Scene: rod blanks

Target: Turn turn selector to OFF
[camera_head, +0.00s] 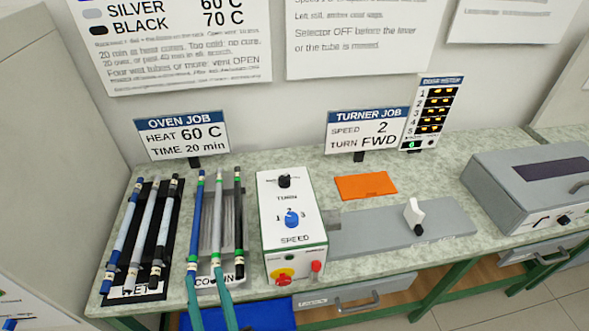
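The turn selector (284,181) is a small black knob on the upper face of the white turner control box (266,215), above the printed word TURN. The marks around it are too small to read, and I cannot tell which position it points to. Below it on the same face is the blue SPEED knob (292,219).
Left of the box lie rods on a dark rack (150,287) and a grey rack (209,240). Two teal strips (193,300) at the bottom are unclear. Right are a grey plate with a white lever (414,215), an orange card (365,187) and a grey case (500,190).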

